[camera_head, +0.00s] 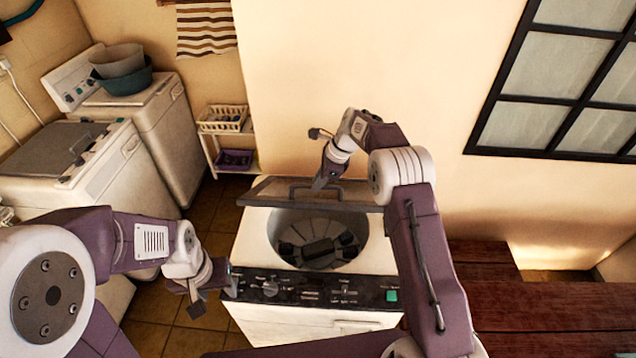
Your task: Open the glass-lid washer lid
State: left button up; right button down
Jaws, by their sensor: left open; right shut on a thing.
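The glass-lid washer (250,240) stands in the middle, with its round drum opening (318,240) exposed. Its lid (270,190) is tilted up at the back of the opening, and a dark handle (300,187) shows along its edge. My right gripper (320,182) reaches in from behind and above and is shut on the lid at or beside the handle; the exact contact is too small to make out. My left gripper (212,291) is open and empty, beside the left end of the washer's control panel (310,289).
Other washers (150,125) stand at the left, one bearing stacked basins (122,70). A small shelf with a white basket (223,118) stands behind. A dark red wooden bench (550,305) is at the right. The wall is close behind the washer.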

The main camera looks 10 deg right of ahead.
jog(key=shift+w+d+r, duration=0.1)
jog(key=shift+w+r, duration=0.05)
jog(key=shift+w, duration=0.2)
